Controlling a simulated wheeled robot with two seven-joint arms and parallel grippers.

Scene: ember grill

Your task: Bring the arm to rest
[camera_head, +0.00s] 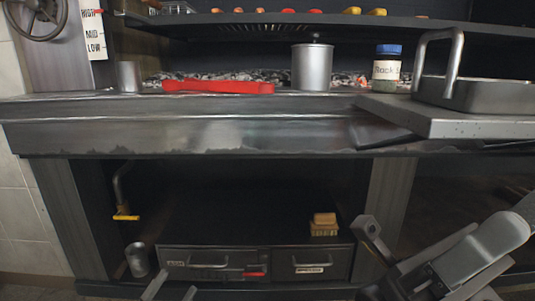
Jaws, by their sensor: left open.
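My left gripper (172,291) shows at the bottom edge, left of the middle. Only its two fingertips are in view, spread apart with nothing seen between them, in front of the low drawers (208,275). My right arm (480,250) comes in from the lower right. Grey parts at its end, probably my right gripper (385,255), overlap the right side of the lower opening; whether they are open or shut is unclear. Both arms appear below the counter edge (250,137).
The counter holds a metal cup (129,76), a red long-shaped item (217,87), a lidded metal pot (312,68), a blue-lidded jar (386,70) and a handled metal tray (485,95). Coals lie behind. A yellow block (324,225) sits on the drawers; a yellow-handled pipe (125,213) hangs left.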

